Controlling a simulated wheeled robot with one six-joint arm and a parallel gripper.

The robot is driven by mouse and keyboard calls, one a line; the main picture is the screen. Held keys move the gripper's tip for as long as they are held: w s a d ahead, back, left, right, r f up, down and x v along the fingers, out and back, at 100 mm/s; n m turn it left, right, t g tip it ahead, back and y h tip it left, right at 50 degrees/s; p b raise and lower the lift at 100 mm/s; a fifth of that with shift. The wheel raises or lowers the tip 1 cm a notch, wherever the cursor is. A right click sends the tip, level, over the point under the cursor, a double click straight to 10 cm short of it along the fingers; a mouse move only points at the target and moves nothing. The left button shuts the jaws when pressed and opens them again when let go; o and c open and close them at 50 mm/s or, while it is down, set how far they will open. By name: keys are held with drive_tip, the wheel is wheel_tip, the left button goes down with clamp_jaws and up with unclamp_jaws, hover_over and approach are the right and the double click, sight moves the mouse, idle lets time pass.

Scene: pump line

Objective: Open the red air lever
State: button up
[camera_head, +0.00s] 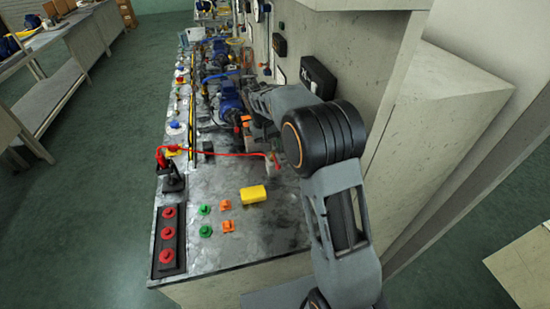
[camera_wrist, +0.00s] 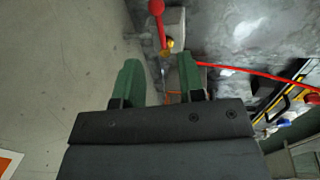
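The red air lever (camera_wrist: 161,27) shows at the top of the wrist view, with a round red knob at its upper end. Its lower end is by a small brass fitting (camera_wrist: 169,45) on a grey block. My gripper (camera_wrist: 160,62) is open, with its two green fingers apart and no object gripped between them. The lever and fitting appear beyond the fingertips, roughly in line with the gap; I cannot tell the distance. In the head view my arm covers much of this area, and I cannot make out the fingers there.
A red hose (camera_head: 220,154) crosses the metal bench (camera_head: 210,262). A yellow box (camera_head: 253,194), green and orange buttons, and a strip of red buttons (camera_head: 167,239) are at the near end. Blue pumps (camera_head: 230,96) stand farther back. A wall borders the bench's right side.

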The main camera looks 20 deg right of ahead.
sight(276, 161)
drive_tip(key=f, duration=0.2)
drive_tip(key=d+f, duration=0.1)
drive_tip(key=f, duration=0.4)
drive_tip(key=shift+d+f+p, duration=0.3)
clamp_jaws()
